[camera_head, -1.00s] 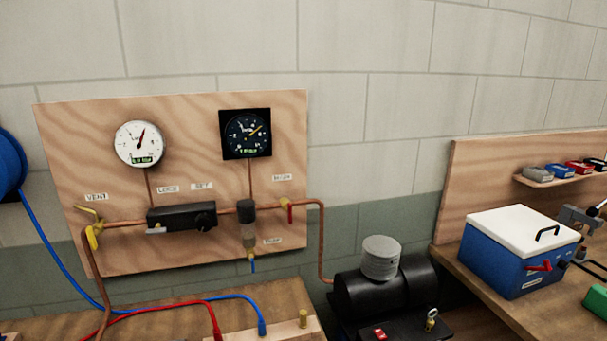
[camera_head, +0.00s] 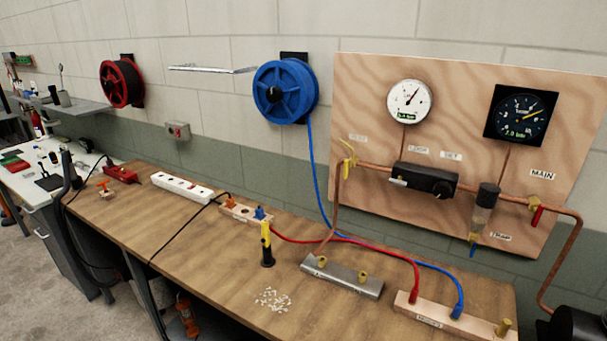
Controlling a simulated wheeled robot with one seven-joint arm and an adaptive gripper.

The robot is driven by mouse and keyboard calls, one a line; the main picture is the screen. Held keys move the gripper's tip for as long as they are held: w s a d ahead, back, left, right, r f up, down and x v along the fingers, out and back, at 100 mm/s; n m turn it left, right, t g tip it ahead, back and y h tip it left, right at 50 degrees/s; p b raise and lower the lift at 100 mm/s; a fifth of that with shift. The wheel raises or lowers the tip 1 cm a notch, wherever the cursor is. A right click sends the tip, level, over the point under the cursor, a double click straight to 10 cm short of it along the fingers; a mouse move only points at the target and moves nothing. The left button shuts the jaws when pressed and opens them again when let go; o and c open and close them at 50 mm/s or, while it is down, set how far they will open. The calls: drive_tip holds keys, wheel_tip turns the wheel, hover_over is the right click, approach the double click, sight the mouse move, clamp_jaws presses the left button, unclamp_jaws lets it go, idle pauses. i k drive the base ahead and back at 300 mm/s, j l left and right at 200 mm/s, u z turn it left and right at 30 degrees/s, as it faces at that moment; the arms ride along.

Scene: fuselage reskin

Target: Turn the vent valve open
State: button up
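The vent valve (camera_head: 347,158) is a small yellow-handled valve at the left end of the copper pipe on the plywood panel (camera_head: 462,98). Its yellow lever slants up and to the left. A pale label (camera_head: 357,138) sits above it, too faint to read now; it read VENT in the earlier view. My gripper is not in view.
A wooden bench (camera_head: 215,262) runs below the panel. A blue hose reel (camera_head: 285,92) hangs left of the panel.

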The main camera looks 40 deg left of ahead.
sight(347, 166)
drive_tip(key=k+j+u, duration=0.1)
drive_tip(key=u, duration=1.1)
